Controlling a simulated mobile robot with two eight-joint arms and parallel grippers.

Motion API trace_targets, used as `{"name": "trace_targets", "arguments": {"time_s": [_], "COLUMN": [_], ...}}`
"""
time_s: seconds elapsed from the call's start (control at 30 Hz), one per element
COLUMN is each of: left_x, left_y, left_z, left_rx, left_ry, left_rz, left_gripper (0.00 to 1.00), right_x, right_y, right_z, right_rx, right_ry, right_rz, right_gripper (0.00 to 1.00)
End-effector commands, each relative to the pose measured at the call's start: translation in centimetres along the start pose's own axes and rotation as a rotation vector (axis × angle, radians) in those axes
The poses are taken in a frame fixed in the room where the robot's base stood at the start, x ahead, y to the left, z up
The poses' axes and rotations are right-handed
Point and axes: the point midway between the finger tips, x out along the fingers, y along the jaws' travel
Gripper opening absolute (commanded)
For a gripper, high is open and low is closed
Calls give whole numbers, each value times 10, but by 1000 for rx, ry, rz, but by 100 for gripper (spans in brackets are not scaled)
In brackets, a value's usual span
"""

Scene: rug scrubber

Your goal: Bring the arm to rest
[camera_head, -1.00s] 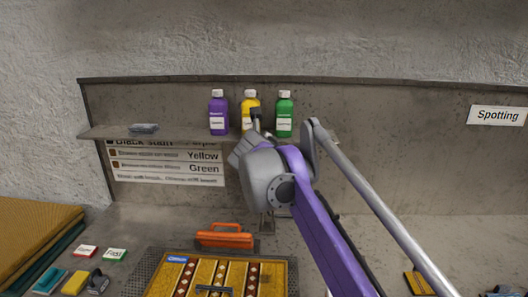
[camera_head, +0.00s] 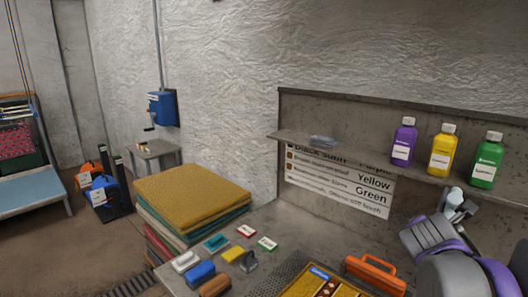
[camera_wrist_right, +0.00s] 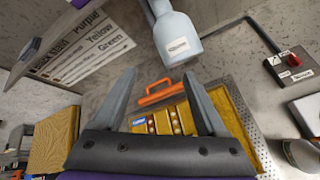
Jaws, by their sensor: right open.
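My right arm, grey and purple, is at the lower right of the head view. Its gripper (camera_head: 455,205) is in front of the back panel, below the bottle shelf. In the right wrist view the two grey fingers of my right gripper (camera_wrist_right: 158,82) are spread apart, with nothing held between them. Beyond them are the orange-handled tool (camera_wrist_right: 160,92) and the yellow patterned rug piece (camera_wrist_right: 165,120) on the bench. My left gripper is not in view.
The shelf (camera_head: 350,147) holds purple (camera_head: 404,142), yellow (camera_head: 441,150) and green (camera_head: 486,161) bottles. A pale labelled object (camera_wrist_right: 177,38) is near my fingers. Floor (camera_head: 95,245) shows at far left.

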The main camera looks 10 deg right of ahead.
Motion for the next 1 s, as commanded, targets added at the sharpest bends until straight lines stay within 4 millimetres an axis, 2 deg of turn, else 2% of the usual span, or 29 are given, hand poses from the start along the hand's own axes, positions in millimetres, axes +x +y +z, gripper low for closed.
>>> {"name": "trace_targets", "arguments": {"time_s": [0.03, 0.17, 0.3, 0.4, 0.5, 0.6, 0.7, 0.9, 0.93, 1.0], "left_x": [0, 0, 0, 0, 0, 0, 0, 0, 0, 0], "left_y": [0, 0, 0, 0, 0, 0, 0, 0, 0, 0], "left_z": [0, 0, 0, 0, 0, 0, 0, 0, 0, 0], "left_rx": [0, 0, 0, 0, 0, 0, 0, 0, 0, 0], "left_ry": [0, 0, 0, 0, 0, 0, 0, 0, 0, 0], "left_rz": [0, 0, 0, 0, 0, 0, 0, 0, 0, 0], "left_gripper": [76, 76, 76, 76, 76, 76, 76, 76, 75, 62], "right_x": [-4, -16, -36, -53, -69, -81, -88, -90, -90, -90], "right_y": [-12, -47, -92, -126, -156, -177, -189, -192, -192, -192], "right_z": [-34, -116, -204, -261, -304, -334, -349, -354, -353, -353], "right_rx": [156, 601, 1053, 1334, 1553, 1697, 1777, 1809, 1809, 1808], "right_ry": [55, 193, 322, 386, 415, 422, 419, 414, 414, 414], "right_rz": [-7, -80, -235, -382, -529, -646, -714, -742, -741, -740], "right_gripper": [75, 75, 75, 75, 75, 75, 75, 75, 73, 60]}}
